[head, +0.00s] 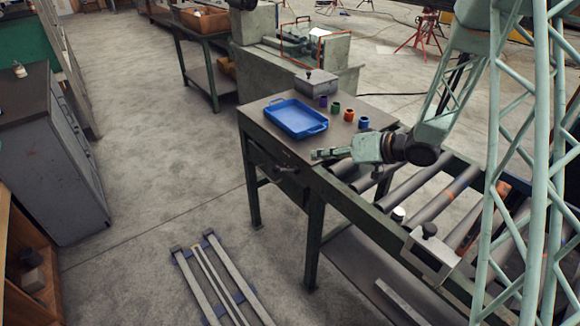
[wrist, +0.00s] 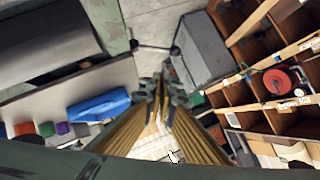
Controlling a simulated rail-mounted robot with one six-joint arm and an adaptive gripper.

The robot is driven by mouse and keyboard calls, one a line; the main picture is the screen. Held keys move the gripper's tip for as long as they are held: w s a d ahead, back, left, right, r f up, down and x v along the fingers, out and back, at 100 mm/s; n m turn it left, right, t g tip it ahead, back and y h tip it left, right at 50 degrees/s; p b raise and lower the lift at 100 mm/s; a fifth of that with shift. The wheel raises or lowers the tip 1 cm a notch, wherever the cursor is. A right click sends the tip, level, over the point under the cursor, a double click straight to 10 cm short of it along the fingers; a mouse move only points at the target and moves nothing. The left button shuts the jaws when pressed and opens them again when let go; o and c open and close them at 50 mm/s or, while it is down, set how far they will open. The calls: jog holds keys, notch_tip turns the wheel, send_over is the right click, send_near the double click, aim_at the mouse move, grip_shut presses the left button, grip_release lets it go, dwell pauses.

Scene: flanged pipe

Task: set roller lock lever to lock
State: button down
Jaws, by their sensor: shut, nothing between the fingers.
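My gripper (head: 318,154) is shut and empty. It reaches left over the near edge of the steel table, beside the rollers. In the wrist view its fingertips (wrist: 161,92) are close together in the middle. A thin dark lever (wrist: 153,46) with a rounded dark end shows above the fingertips in the wrist view, apart from them. It appears to be at the table's edge. In the head view a small dark lever-like part (head: 280,168) shows on the table's near side, left of and below my gripper. Its lock markings cannot be made out.
A blue tray (head: 296,118), several small coloured cups (head: 348,115) and a grey lidded box (head: 316,83) stand on the table. Rollers (head: 406,184) run to the right. Metal rails (head: 217,280) lie on the floor. The floor left of the table is otherwise clear.

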jog(key=shift+a+f, duration=0.1)
jog(key=shift+a, duration=0.05)
jog(key=b, duration=0.2)
send_over(286, 170)
jog(key=d, duration=0.4)
notch_tip(286, 170, down, 5)
jog(key=shift+s+a+f+b, duration=0.4)
jog(key=shift+a+f, duration=0.2)
jog(key=shift+f, duration=0.15)
jog(key=shift+s+a+f+b, duration=0.25)
jog(key=shift+a+f+b, duration=0.15)
jog(key=shift+a+f, duration=0.3)
